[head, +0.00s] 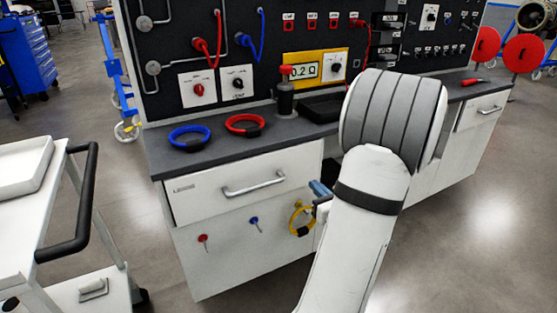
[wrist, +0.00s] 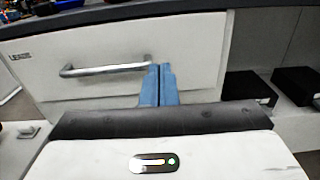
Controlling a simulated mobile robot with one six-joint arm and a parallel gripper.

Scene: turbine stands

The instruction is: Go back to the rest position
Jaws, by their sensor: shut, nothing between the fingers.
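My gripper (wrist: 160,84) shows in the wrist view as two blue fingers pressed together with nothing between them. The fingers point toward the white drawer front (wrist: 115,55) and overlap the right end of its metal handle (wrist: 105,69) in the picture. I cannot tell whether they touch it. In the head view my gripper (head: 319,188) shows only as a small blue piece beside the workbench, mostly hidden behind my arm. The drawer (head: 245,181) looks closed.
A white cart (head: 60,215) stands at the left. Floor is clear at the lower right.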

